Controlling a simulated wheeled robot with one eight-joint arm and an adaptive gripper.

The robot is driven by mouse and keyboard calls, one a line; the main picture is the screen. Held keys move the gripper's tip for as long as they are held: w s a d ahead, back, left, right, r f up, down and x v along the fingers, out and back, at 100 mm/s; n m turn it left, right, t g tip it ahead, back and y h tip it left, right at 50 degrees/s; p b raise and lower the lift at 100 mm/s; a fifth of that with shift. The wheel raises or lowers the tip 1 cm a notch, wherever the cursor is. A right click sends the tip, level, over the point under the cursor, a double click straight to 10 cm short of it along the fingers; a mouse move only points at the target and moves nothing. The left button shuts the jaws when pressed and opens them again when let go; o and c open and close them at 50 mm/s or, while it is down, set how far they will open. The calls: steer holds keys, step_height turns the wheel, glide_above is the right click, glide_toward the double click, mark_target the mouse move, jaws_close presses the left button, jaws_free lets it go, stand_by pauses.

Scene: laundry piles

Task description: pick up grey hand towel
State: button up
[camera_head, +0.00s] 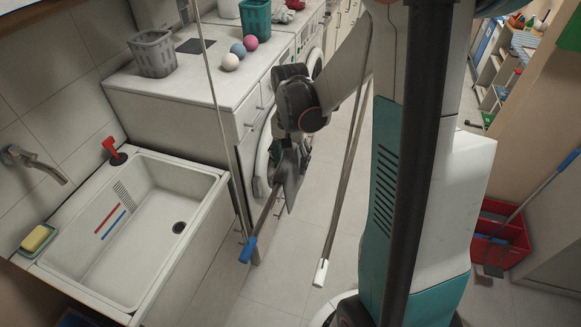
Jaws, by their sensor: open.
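I cannot pick out a grey hand towel for certain. A flat dark grey square (194,45) lies on the white counter between a grey basket and some balls; I cannot tell if it is cloth or a panel. A small grey and red bundle (284,14) sits further back on the counter. My gripper (289,182) hangs pointing down in front of the washing machine, below the counter's height. It is open, seen edge-on, and I see no cloth in it. It is apart from both the square and the bundle.
A white sink (150,290) is at left, with a sponge (36,238) on its edge. The counter (185,88) holds a grey basket (152,53), a teal basket (256,18) and three balls (238,48). Poles stand near my gripper. A red bucket (503,232) is at right.

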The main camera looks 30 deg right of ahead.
steer(key=shift+f, duration=0.9)
steer(key=c, duration=1.2)
steer(key=shift+r, duration=0.1)
step_height(320, 180, up, 20)
steer(key=p, duration=0.3)
steer(key=shift+p, duration=0.3)
